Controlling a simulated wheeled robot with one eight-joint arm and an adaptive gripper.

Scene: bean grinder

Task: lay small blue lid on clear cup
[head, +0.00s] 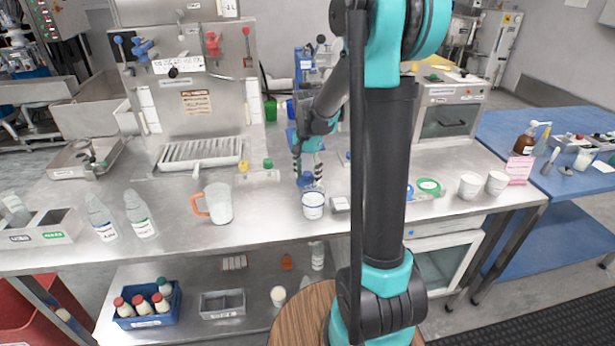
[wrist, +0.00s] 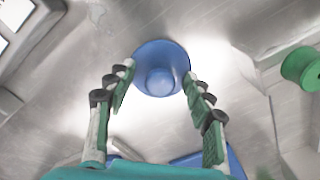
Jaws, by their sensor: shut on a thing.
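My gripper (head: 306,172) points down over the middle of the steel table. It is shut on the small blue lid (head: 305,181), a round disc with a raised knob. In the wrist view the lid (wrist: 160,83) sits between the fingertips (wrist: 158,80). The clear cup (head: 313,208), with a printed label and a bluish rim, stands upright on the table just in front of and below the lid in the head view. I cannot tell the exact gap between lid and cup. The cup cannot be made out in the wrist view.
A small grey block (head: 340,204) stands close to the right of the cup. A jug with an orange handle (head: 217,204) stands to the left. Table space before the jug is clear.

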